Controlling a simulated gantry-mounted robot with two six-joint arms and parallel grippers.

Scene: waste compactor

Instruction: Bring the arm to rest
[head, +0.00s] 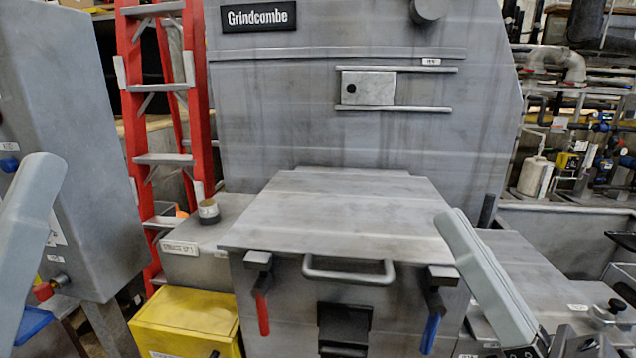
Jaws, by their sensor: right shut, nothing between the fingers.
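My right gripper (565,346) shows only in part at the bottom right edge, at the end of my pale grey right arm (480,270). It is shut and holds nothing, beside the lower grey housing on the right. My left arm (28,235) shows as a pale grey link at the left edge, and its gripper is out of view. The grey compactor (290,110) marked Grindcombe stands in the middle. Its front lid (335,213) lies flat and closed, with a bar handle (348,278) in front.
A red lever (263,313) and a blue lever (430,333) hang below the lid. A yellow box (187,320) stands at the lower left. A grey cabinet (75,150) and a red ladder (158,130) stand left. A black knob (608,310) is at the right.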

